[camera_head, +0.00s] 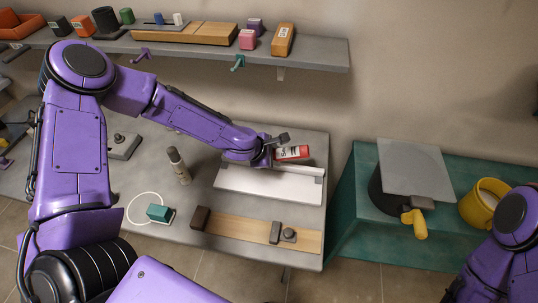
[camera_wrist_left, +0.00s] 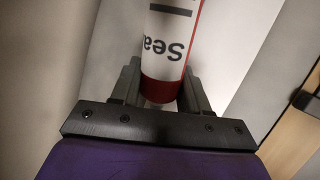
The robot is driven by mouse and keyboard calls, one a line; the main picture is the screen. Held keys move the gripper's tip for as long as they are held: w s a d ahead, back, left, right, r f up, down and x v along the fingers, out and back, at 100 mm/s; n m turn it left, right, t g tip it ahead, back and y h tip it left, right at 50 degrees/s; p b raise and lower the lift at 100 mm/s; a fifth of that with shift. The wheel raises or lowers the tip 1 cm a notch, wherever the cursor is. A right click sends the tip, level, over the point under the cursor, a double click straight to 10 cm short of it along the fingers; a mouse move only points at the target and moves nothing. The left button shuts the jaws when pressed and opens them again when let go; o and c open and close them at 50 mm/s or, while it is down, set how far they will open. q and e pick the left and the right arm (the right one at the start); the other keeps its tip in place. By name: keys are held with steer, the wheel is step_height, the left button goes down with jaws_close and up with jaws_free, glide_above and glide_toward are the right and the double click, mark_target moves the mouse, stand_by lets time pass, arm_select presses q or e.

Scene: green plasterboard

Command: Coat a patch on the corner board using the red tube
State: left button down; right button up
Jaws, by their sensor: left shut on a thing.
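The red tube (camera_head: 293,152) is a red and white tube held above the back of the workbench. In the left wrist view the tube (camera_wrist_left: 172,45) shows a white body with dark lettering and a red band between the fingers. My left gripper (camera_head: 276,148) is shut on it; the wrist view shows the fingers (camera_wrist_left: 163,92) on either side. A white board with a raised back strip (camera_head: 265,189), apparently the corner board, lies on the bench just below the tube in the head view. The tube's tip is hard to make out. My right gripper is out of view.
A wooden plank with dark blocks (camera_head: 250,233) lies in front. At right, a teal cabinet (camera_head: 345,220) bears a dark bucket under a grey sheet (camera_head: 413,168) and a yellow bucket (camera_head: 478,210). A shelf (camera_head: 325,55) runs behind.

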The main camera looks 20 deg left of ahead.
arm_select(q)
steer(key=w+d+r, duration=0.2)
steer(key=w+d, duration=0.1)
steer(key=d, duration=1.1)
steer(key=shift+w+p, duration=0.15)
steer(key=shift+p, duration=0.25)
stand_by(1.1)
steer(key=s+a+r, duration=0.1)
steer(key=s+a, duration=0.1)
steer(key=a, duration=0.8)
steer(key=s+a+r, duration=0.2)
steer(key=a, duration=0.8)
steer(key=shift+s, duration=0.4)
stand_by(1.9)
step_height(320, 180, up, 7)
stand_by(0.6)
